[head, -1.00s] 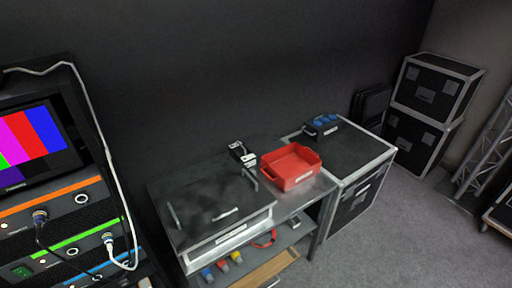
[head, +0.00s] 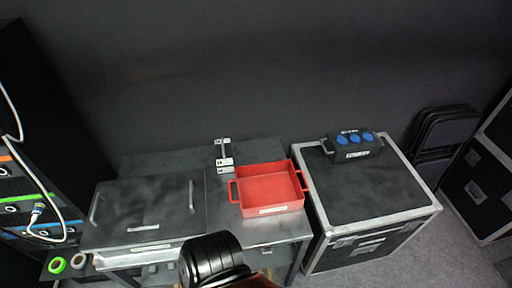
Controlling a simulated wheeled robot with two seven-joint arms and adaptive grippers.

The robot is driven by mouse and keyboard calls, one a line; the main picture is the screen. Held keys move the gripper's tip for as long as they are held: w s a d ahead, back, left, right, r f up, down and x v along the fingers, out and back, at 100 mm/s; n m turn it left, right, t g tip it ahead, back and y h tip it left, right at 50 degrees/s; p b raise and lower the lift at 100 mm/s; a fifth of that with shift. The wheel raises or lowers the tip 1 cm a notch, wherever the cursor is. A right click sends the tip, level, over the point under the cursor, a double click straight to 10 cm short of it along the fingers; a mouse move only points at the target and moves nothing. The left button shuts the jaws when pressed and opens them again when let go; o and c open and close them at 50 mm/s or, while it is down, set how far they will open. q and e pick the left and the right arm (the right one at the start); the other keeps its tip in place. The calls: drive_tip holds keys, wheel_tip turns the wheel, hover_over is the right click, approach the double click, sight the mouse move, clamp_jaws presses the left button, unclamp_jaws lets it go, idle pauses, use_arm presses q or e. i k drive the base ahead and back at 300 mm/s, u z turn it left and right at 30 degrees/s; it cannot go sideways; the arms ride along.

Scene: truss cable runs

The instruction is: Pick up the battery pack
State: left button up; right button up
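No thing in view is plainly marked as the battery pack. A small dark item with white labels (head: 224,161) stands at the back of the grey table, just left of the red tray; it may be the battery pack, but I cannot tell. A black box with three blue round caps (head: 354,147) sits on the black case at right. A black rounded part of my own arm, with red below it, rises at the bottom centre in front of the table. Neither gripper shows, and nothing is seen held.
The red tray (head: 270,187) looks empty and stands at the table's (head: 222,205) right. A dark lidded case (head: 140,208) with handles covers the left. The black flight case (head: 365,190) has a largely clear top. An equipment rack (head: 30,130) stands far left.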

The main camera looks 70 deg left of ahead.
sight(225, 163)
drive_tip(key=i, duration=0.45)
drive_tip(key=u, duration=2.7)
